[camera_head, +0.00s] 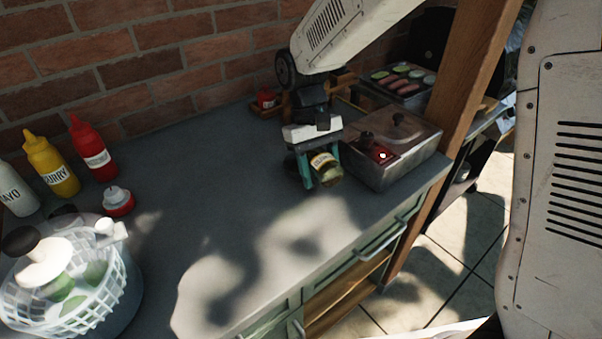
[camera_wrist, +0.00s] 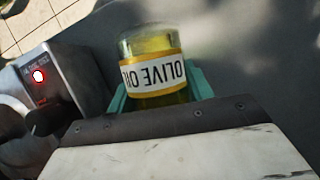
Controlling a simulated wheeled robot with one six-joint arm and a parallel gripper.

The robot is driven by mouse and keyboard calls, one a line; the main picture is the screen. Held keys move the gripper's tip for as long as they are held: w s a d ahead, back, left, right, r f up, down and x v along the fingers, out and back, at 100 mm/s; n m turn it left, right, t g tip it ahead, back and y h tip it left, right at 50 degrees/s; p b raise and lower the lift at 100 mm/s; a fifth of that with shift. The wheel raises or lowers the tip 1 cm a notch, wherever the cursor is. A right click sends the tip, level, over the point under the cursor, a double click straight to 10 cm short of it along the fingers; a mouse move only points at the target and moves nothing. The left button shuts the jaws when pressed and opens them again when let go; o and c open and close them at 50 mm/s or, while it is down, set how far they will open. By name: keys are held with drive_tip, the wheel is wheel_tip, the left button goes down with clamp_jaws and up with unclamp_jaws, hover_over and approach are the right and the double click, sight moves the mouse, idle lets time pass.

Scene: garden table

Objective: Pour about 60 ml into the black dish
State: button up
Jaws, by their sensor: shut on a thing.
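My gripper (camera_head: 309,158) has teal fingers and is shut on a glass olive oil bottle (camera_head: 327,171). The bottle holds yellow-green oil and has a white label with yellow bands. It looks tilted in the head view, over or near the counter; I cannot tell whether it touches the surface. In the wrist view the bottle (camera_wrist: 151,70) sits between the teal fingers (camera_wrist: 203,84), its label reading upside down. I cannot make out a black dish for certain in either view.
A steel appliance (camera_head: 402,163) stands right of the bottle. Mayo (camera_head: 14,190), curry (camera_head: 50,166) and red (camera_head: 93,148) squeeze bottles, a small red pot (camera_head: 118,203) and a white basket (camera_head: 83,296) are on the left. The grey counter's middle (camera_head: 200,190) is clear. A wooden post (camera_head: 470,75) rises at right.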

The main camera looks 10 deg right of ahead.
drive_tip(key=shift+g+p, duration=0.5)
idle(0.7)
drive_tip(key=t, duration=0.3)
drive_tip(key=shift+s+r+y, duration=0.15)
drive_tip(key=shift+r+y, duration=0.2)
drive_tip(key=shift+y, duration=0.05)
drive_tip(key=shift+r+t, duration=0.25)
drive_tip(key=shift+t, duration=0.25)
drive_tip(key=shift+w+f+y, duration=0.1)
drive_tip(key=shift+w+y, duration=0.1)
drive_tip(key=shift+y, duration=0.1)
drive_tip(key=shift+w+a+f+t+y+b, duration=0.1)
drive_tip(key=shift+f+t+y+b, duration=0.1)
drive_tip(key=shift+t, duration=0.35)
drive_tip(key=shift+w+f+t+y+b, duration=0.1)
drive_tip(key=shift+t+y, duration=0.1)
drive_tip(key=shift+t, duration=0.35)
drive_tip(key=shift+a+r+t, duration=0.1)
drive_tip(key=shift+t, duration=0.2)
